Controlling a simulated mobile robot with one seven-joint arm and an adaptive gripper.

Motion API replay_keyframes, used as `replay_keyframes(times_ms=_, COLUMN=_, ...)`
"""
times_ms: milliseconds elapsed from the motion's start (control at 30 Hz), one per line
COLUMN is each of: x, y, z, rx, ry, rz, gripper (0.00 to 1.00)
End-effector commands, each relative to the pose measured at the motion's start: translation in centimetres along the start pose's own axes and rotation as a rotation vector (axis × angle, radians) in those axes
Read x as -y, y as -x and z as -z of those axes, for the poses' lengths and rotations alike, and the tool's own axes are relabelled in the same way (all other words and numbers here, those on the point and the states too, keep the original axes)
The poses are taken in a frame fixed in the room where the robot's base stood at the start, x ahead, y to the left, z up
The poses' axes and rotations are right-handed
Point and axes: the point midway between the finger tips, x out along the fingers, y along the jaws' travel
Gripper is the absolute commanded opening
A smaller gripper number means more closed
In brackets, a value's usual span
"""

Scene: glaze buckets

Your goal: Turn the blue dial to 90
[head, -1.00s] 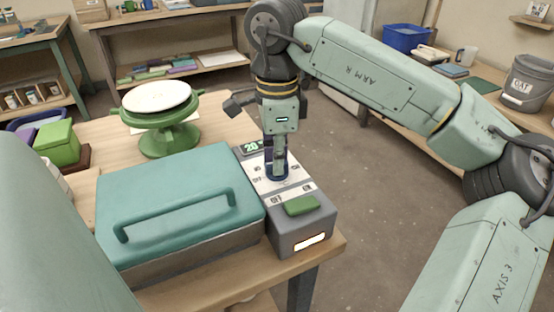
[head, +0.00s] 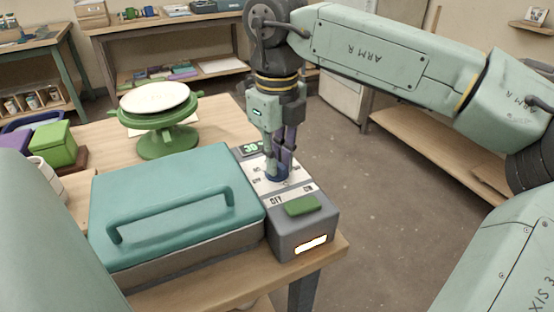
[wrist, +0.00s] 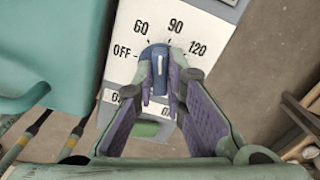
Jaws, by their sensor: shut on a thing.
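The blue dial (wrist: 152,60) sits on the white panel of a grey control box (head: 302,236). In the wrist view its white line points nearly straight up, between the 60 and 90 marks. The dial also shows in the head view (head: 277,175), partly hidden by my gripper. My gripper (wrist: 161,82) points down from above, its two fingers shut on the dial from both sides. The small green display (head: 251,149) on the box seems to read 30, though the digits are small.
A teal lidded case (head: 180,195) with a handle stands close against the left of the box. A green turntable (head: 166,145) is behind it. A green button (head: 303,205) is on the box in front of the dial. The table edge is near on the right.

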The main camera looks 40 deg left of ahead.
Motion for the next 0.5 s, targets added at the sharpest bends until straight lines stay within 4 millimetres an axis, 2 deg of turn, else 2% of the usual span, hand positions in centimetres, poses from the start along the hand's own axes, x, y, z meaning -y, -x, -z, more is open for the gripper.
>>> replay_keyframes(times_ms=200, x=0.04, y=-0.01, z=0.0, rx=0.001, ry=-0.166, rz=0.002, gripper=0.0)
replay_keyframes(times_ms=500, x=0.05, y=0.0, z=0.01, rx=0.0, ry=-0.308, rz=0.001, gripper=0.0)
